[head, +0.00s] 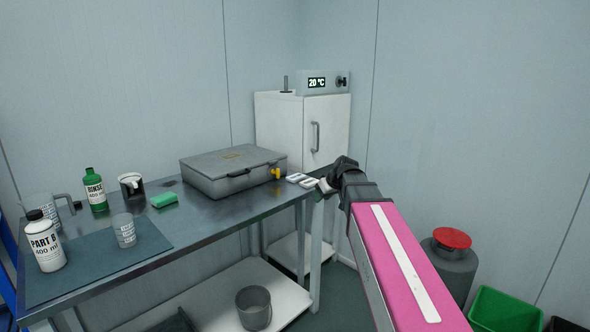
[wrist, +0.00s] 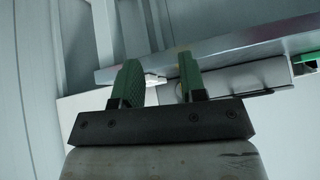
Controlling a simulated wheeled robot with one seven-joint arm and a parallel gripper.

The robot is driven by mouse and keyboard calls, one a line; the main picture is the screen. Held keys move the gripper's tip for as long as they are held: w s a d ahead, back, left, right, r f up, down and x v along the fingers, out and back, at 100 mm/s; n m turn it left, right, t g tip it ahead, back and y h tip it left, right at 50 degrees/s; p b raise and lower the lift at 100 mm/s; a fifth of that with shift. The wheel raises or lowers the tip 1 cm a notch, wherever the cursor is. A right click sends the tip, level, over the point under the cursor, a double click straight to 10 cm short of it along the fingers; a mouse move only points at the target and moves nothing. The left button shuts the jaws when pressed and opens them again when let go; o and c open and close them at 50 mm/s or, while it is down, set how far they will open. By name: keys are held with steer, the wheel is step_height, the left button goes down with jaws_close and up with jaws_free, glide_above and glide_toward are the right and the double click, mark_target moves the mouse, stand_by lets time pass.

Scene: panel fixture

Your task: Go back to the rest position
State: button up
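My arm reaches from the lower right of the head view, and my gripper (head: 325,187) is by the right end of the metal table (head: 222,208). In the wrist view my gripper (wrist: 157,78) shows two green-padded fingers standing apart. Nothing is visible between them except the background, so it is open and empty. The table's edge (wrist: 235,42) runs behind the fingertips. Small white pieces (head: 300,179) lie at the table's right corner, just left of my gripper; I cannot tell whether it touches them.
A closed grey case (head: 225,172) with a yellow latch, a green RINSE bottle (head: 95,190), a PART B bottle (head: 44,243) and a beaker (head: 124,230) stand on the table. A white cabinet (head: 325,130) stands behind. A red-topped canister (head: 452,262) and green bin (head: 503,310) are at right.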

steer(key=s+d+f+m+g+h, duration=0.2)
steer(key=s+d+f+m, duration=0.1)
steer(key=s+f, duration=0.7)
steer(key=s+d+f+m+g+h, duration=0.3)
steer(key=s+f, duration=0.8)
steer(key=f, duration=0.5)
steer(key=d+m, duration=0.1)
steer(key=d, duration=0.1)
steer(key=shift+s+d, duration=0.3)
